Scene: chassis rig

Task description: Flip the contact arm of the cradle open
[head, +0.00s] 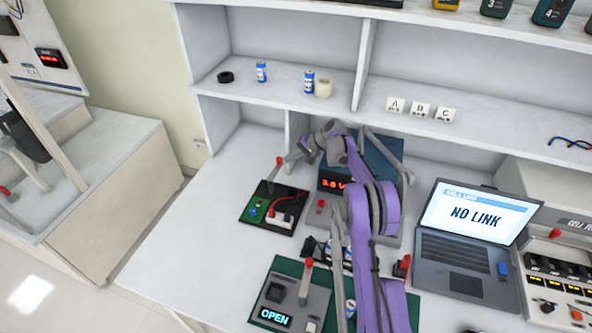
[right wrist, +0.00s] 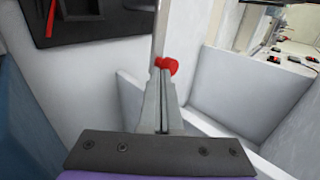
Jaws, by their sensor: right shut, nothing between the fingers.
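A dark board (head: 258,212) with a green patch and a red-and-white part lies on the bench. A lever stands up from it, with a red knob (head: 279,160) at its top; I take this for the cradle's contact arm. My right gripper (head: 288,158) is shut and empty, its fingertips at the red knob. In the right wrist view the closed fingers (right wrist: 163,75) sit right at the red knob (right wrist: 168,65); I cannot tell if they touch. The board (right wrist: 85,20) shows at the top left there. My left gripper is not in view.
A grey device (head: 275,293) reading OPEN, with its own red-knobbed lever (head: 308,264), stands nearer. A blue unit (head: 382,150) with a red display is behind my right arm. A laptop (head: 455,255) reading NO LINK is at right. The bench at left is clear.

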